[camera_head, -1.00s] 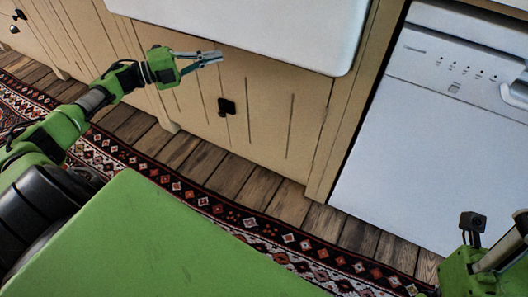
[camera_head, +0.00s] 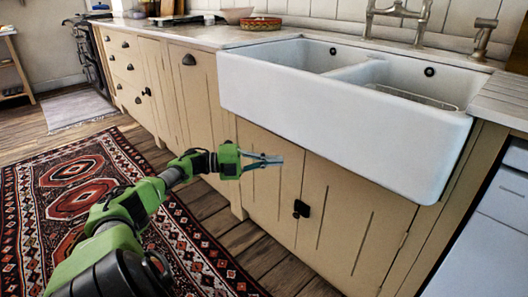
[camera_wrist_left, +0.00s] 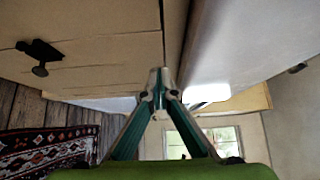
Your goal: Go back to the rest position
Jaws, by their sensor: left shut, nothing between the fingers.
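My left gripper (camera_head: 272,160) is shut and empty. In the head view its arm reaches in from the lower left, and the gripper is in front of the beige cabinet below the sink, left of a black knob (camera_head: 301,208). In the left wrist view the fingertips (camera_wrist_left: 159,78) meet, with nothing between them. The cabinet front and its knob (camera_wrist_left: 40,56) show there on the left. My right gripper is in neither current view.
A white double sink (camera_head: 340,128) overhangs the cabinet (camera_head: 345,225). A white dishwasher (camera_head: 495,235) is at the right edge. A patterned rug (camera_head: 85,190) lies on the wooden floor at left. Bowls and a basket (camera_head: 261,24) stand on the counter.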

